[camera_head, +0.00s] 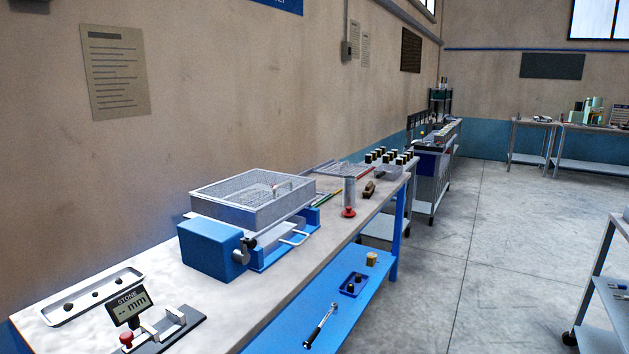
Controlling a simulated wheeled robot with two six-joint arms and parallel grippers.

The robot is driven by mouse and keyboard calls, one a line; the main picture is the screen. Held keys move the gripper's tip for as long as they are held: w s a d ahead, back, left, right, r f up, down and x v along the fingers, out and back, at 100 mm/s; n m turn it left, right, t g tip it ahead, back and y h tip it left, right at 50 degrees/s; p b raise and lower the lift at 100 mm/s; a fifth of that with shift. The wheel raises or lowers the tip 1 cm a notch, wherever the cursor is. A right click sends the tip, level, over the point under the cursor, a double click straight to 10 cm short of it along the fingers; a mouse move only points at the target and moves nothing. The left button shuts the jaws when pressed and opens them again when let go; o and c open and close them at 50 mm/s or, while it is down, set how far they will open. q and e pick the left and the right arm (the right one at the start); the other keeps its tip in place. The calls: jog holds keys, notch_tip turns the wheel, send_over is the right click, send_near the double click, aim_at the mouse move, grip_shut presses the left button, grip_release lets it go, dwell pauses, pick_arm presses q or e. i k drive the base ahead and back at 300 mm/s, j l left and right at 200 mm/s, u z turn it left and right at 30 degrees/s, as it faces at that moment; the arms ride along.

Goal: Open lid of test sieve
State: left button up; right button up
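The test sieve (250,218) is a grey rectangular metal frame. It sits on a blue machine base (212,250) on the long workbench, left of the picture's middle. A mesh lid (235,189) lies flat across its top and looks closed. A small raised handle (284,186) shows toward the right of the mesh. A light U-shaped bar (296,238) sticks out low at the sieve's front right. Neither of my grippers is in view.
On the bench (200,315), a gauge marked mm (130,307) and a pale tray (90,297) stand at the near left. A grey cylinder on a red base (349,196) and several dark-capped bottles stand farther back.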

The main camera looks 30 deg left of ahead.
aim_at(288, 181)
jog(key=i+l+u, duration=0.1)
jog(key=i+u, duration=0.3)
jog(key=i+l+u, duration=0.25)
jog(key=i+u, duration=0.15)
jog(key=i+l+u, duration=0.8)
jog(key=i+l, duration=0.05)
jog(key=l, duration=0.05)
